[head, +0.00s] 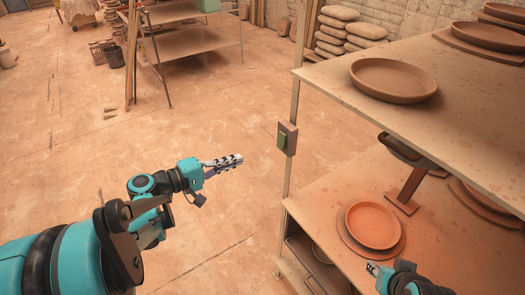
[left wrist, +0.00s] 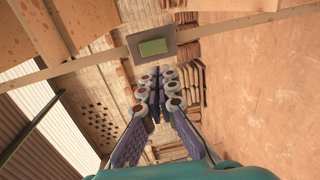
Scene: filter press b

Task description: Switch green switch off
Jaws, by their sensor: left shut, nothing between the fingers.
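The green switch (head: 281,140) is a small green rocker in a dark grey box on the upright post of the shelf rack. In the left wrist view the green switch (left wrist: 153,47) shows face-on, just beyond my fingertips in the upper middle. I cannot tell which way the rocker is tilted. My left gripper (head: 236,160) is shut and empty, left of the switch and a little lower in the head view, apart from it. It also shows in the left wrist view (left wrist: 158,82). My right gripper (head: 373,268) is at the lower right; its fingers are too small to judge.
The rack's upper shelf (head: 450,125) carries clay plates (head: 394,80). Its lower shelf holds another clay plate (head: 373,225) near my right gripper. A post (head: 290,170) runs up the rack's front corner. The floor left of the rack is clear; another rack (head: 190,42) stands farther back.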

